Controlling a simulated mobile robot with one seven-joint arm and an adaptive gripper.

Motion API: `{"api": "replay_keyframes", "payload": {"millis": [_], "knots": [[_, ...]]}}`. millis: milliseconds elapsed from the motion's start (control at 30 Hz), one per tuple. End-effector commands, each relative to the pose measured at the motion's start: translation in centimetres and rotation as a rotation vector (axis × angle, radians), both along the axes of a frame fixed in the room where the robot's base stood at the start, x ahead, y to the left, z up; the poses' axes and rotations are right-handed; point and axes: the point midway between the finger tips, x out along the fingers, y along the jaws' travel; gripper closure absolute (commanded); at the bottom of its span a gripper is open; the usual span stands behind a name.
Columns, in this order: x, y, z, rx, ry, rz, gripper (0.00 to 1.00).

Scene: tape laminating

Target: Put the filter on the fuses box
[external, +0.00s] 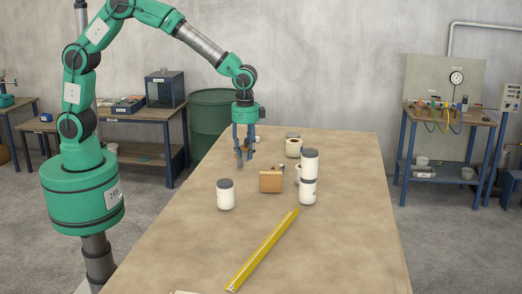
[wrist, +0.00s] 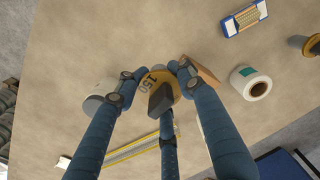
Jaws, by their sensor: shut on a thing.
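My gripper (external: 243,155) points down over the far left of the table in the external view. In the wrist view its blue fingers (wrist: 157,85) are closed around a round yellow-orange piece (wrist: 157,76) marked 150. I cannot tell whether this piece is the filter; the fingers hide part of it. A small brown box (external: 270,181) stands in front and to the right of the gripper; it also shows in the wrist view (wrist: 203,72). A blue-and-white case with yellowish strips (wrist: 245,18) lies at the wrist view's top right. I cannot tell which is the fuses box.
A white jar (external: 225,196) with a dark lid stands left of the brown box. A white roll (wrist: 250,83) lies nearby. A yellow bar (external: 264,249) lies in front. The table's (external: 355,230) right side is clear.

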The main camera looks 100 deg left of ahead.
Motion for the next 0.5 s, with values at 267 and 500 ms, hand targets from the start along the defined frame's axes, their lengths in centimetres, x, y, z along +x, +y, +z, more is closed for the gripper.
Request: {"api": "replay_keyframes", "payload": {"millis": [267,500], "knots": [[4.0,0.4,-0.4,0.0,0.001,0.0,0.96],[7.2,0.6,-0.7,0.0,0.002,0.0,0.96]]}}
